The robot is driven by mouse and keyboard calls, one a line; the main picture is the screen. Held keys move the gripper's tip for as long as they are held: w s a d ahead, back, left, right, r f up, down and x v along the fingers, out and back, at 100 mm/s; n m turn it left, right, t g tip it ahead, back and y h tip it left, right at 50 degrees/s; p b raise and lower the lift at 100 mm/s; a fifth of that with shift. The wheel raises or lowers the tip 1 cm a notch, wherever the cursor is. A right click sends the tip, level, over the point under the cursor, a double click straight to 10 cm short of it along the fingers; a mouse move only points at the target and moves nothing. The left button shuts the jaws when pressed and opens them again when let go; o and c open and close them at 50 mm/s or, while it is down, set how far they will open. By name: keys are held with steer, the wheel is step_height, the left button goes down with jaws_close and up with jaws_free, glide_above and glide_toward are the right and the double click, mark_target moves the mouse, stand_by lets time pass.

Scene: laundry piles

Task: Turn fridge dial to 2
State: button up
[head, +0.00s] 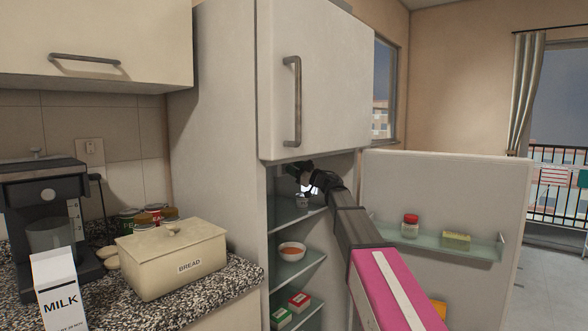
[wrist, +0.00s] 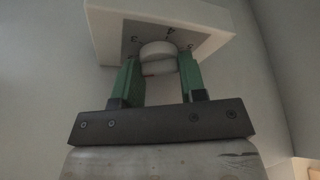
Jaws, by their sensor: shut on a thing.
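The fridge dial (wrist: 158,52) is a round whitish knob on a white box (wrist: 104,25) inside the fridge, seen in the wrist view. Dark numbers stand around it on a grey face; a 4 shows near its top right and a 3 to its left, and the others are hard to read. My gripper (wrist: 160,72) has green fingers, one on each side of the knob, and is shut on it. A small reddish mark shows on the knob's near side. In the head view my gripper (head: 306,188) reaches into the top of the fridge compartment, and the dial is hidden there.
The lower fridge door (head: 450,190) stands open to the right, with a jar (head: 410,226) on its shelf. Glass shelves below my arm hold a bowl (head: 292,251) and small boxes (head: 299,301). The upper door (head: 330,80) is shut. A counter with a bread box (head: 172,262) is left.

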steer(key=shift+n, duration=0.3)
steer(key=o, duration=0.9)
steer(key=shift+d, duration=0.1)
steer(key=v, duration=1)
steer(key=shift+s+d, duration=0.15)
steer(key=shift+d, duration=0.15)
